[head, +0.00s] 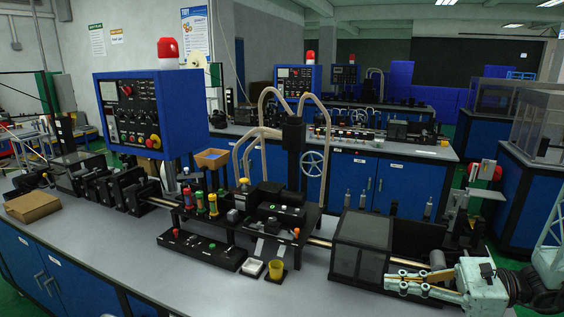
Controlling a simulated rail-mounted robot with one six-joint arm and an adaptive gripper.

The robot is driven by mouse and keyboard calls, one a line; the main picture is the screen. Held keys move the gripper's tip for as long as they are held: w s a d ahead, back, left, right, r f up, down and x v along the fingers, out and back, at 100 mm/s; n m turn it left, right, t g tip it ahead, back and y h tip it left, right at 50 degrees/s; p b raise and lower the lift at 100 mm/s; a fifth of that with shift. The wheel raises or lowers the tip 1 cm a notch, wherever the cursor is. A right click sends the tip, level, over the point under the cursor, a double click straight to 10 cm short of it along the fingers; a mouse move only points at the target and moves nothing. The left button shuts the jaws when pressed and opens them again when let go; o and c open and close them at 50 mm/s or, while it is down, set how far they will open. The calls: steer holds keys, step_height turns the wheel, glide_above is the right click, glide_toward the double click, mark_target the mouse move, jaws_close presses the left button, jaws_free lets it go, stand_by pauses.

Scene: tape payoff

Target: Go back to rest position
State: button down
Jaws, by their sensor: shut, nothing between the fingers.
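My gripper (394,284) is at the lower right, a pale grey-green hand on a black wrist. Its fingers point left and are shut with nothing between them. They show in front of a dark see-through box (360,245) on the bench machine. I cannot tell whether the hand touches the machine. No mark for the rest position shows.
The long machine spans the grey bench (130,240). A blue control panel (150,115) rises at left. A cardboard box (32,206) lies far left. The bench's front left is clear.

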steer(key=s+a+r+n+g+h, duration=0.4)
steer(key=s+a+r+n, duration=0.2)
steer(key=s, duration=0.3)
steer(key=s+a+r+n+g+h, duration=0.3)
steer(key=s+a+r+n, duration=0.25)
steer(key=s, duration=0.35)
steer(key=s+d+r+n+t+h, duration=0.4)
steer(key=s+r+n+t+h, duration=0.2)
steer(key=s+r+n+h, duration=0.2)
steer(key=shift+s+r, duration=0.95)
steer(key=shift+s, duration=1.2)
steer(key=c, duration=3.3)
jaws_free()
steer(key=shift+c, duration=0.2)
